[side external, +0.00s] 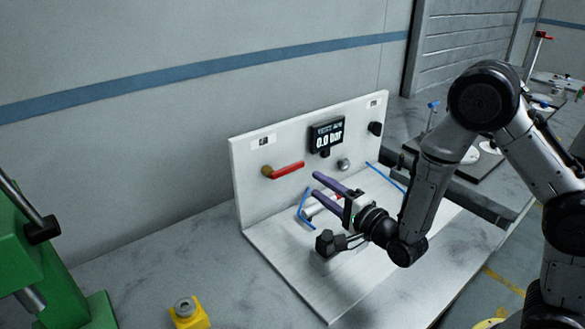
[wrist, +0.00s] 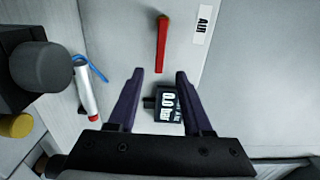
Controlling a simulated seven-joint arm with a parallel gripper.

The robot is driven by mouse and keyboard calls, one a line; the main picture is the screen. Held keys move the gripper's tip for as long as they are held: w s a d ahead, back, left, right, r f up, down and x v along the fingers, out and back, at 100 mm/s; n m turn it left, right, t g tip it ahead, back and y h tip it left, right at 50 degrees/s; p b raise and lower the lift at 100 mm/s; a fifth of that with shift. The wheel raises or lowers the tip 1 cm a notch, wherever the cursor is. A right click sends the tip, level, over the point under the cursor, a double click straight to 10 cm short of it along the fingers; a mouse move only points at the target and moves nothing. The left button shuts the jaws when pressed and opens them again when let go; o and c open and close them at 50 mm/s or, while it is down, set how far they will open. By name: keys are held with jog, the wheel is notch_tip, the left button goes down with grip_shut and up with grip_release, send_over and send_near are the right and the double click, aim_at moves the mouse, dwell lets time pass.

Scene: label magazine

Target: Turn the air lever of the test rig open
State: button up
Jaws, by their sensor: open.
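The red air lever (side external: 288,169) is on the upright white panel of the test rig (side external: 250,205), lying nearly level to the right of its brass pivot. The lever also shows in the wrist view (wrist: 162,48), beside the AIR label (wrist: 203,25). The dark display (side external: 327,136) reads 0.0 bar. My gripper (side external: 315,184) has purple fingers, open and empty, below and right of the lever and pointing towards the panel. In the wrist view the lever's free end appears between the fingertips (wrist: 159,73). I cannot tell the exact gap in depth.
A white cylinder (wrist: 86,92) with a red end and blue tubing is on the rig below the lever, partly hidden by my gripper in the side view. A black knob (side external: 376,128) is at the panel's right. A yellow block (side external: 188,312) stands at the front left.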

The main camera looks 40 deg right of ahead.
aim_at(294, 169)
jog(key=w, duration=1)
jog(key=shift+w, duration=0.3)
jog(key=shift+c, duration=0.2)
grip_shut()
dwell(0.8)
